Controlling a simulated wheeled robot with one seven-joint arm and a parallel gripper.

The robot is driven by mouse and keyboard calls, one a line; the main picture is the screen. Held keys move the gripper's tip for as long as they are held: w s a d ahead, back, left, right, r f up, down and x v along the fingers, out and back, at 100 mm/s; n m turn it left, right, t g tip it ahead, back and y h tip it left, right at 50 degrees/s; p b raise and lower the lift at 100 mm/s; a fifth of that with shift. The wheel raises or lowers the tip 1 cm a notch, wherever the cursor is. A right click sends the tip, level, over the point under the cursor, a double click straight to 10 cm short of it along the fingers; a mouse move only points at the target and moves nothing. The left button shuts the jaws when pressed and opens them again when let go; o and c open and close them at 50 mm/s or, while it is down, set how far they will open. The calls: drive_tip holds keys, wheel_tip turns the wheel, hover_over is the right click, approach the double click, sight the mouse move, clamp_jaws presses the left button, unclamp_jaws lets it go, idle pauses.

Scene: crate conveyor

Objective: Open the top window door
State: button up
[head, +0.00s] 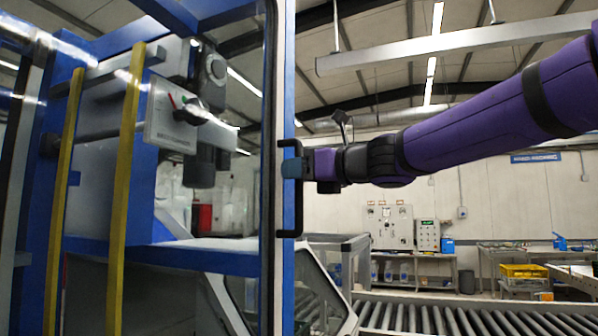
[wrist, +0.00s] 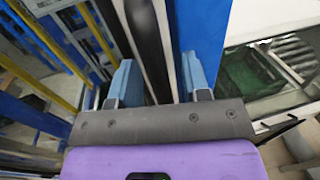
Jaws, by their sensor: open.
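The top window door is a tall pane in a blue and silver frame (head: 281,90), seen nearly edge-on in the head view. A black bar handle (head: 298,222) stands upright on its edge. My gripper (head: 291,165) reaches in from the right at the handle's upper half and hides part of it. In the wrist view, the blue fingers of my gripper (wrist: 157,62) are apart, with the dark handle bar (wrist: 148,35) running between them. The fingers do not look closed on the bar. Whether either one touches it, I cannot tell.
A blue machine frame with yellow posts (head: 122,190) stands left of the door. A lower angled window panel (head: 325,285) and a roller conveyor (head: 430,317) lie below and to the right. Control boxes (head: 390,227) are on the far wall.

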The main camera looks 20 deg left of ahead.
clamp_jaws()
